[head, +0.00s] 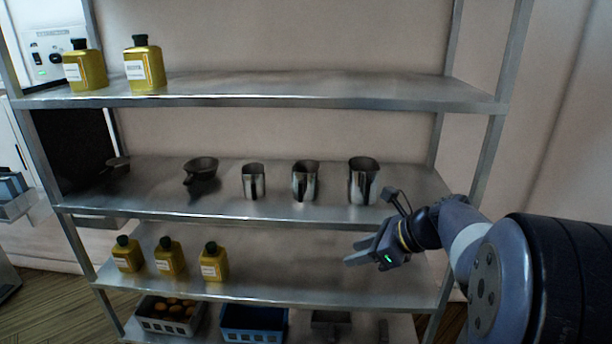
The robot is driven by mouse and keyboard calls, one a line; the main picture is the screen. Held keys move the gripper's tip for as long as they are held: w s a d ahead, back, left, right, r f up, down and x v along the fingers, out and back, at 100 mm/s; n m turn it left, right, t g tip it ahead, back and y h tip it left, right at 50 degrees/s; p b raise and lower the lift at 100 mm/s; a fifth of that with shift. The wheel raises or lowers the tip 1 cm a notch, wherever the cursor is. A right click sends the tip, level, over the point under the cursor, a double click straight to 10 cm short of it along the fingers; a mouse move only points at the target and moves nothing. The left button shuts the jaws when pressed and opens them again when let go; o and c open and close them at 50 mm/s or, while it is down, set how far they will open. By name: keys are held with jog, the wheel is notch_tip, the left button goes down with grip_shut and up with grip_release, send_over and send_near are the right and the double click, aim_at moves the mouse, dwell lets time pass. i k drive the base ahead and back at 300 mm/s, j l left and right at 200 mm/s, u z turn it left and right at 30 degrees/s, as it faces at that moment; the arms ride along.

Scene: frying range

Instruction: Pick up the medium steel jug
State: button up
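Three steel jugs stand upright in a row on the middle shelf, growing in size from left to right. The medium steel jug (305,181) is the middle one, between the small jug (253,181) and the large jug (362,181). My gripper (352,252) is in front of the shelving, lower in the picture than the jugs and to the right of the medium one. It points left and is apart from all the jugs. Its fingers look spread with nothing between them.
A dark pan (201,172) sits left of the jugs on the middle shelf (290,211). Oil bottles stand on the top shelf (300,92) and on the lower shelf (300,280). The right post (487,150) is near my arm.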

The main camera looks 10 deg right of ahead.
aim_at(305, 183)
jog(key=i+j+z, duration=0.4)
jog(key=i+j, duration=0.2)
jog(key=i+j+z, duration=0.2)
jog(key=j, duration=0.25)
jog(key=i+j+z, duration=0.45)
jog(key=j, duration=0.45)
